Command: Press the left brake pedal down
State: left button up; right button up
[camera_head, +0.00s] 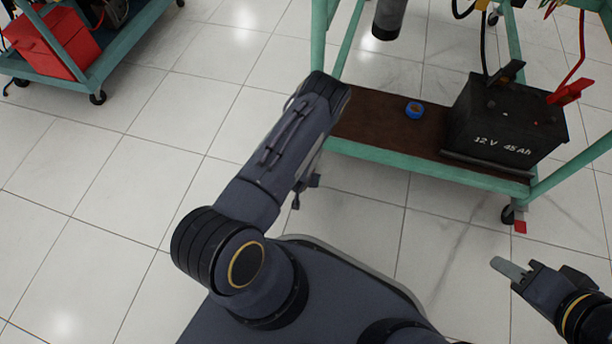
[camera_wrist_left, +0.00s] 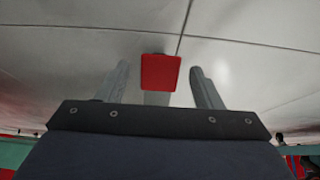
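A red brake pedal pad (camera_wrist_left: 160,73) shows in the left wrist view, above the pale floor. My left gripper (camera_wrist_left: 160,68) is open, with one grey finger on each side of the pad. I cannot tell whether the pad touches anything of the gripper. In the head view my left arm hides this pedal and most of the left gripper. Another red pedal (camera_head: 520,227) sits by the right front caster of the cart. My right gripper (camera_head: 509,268) is at the lower right, over the floor, apart from that pedal; its finger gap is unclear.
The green-framed cart (camera_head: 430,166) stands ahead. Its brown lower shelf (camera_head: 375,122) holds a black battery (camera_head: 505,120) and a blue tape roll (camera_head: 414,110). Another cart with a red box (camera_head: 55,40) stands at the far left. The tiled floor on the left is clear.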

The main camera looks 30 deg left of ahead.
pick_arm(q)
jog(key=p+v, duration=0.3)
jog(key=v, duration=0.5)
jog(key=shift+p, duration=0.4)
jog(key=shift+f, duration=0.1)
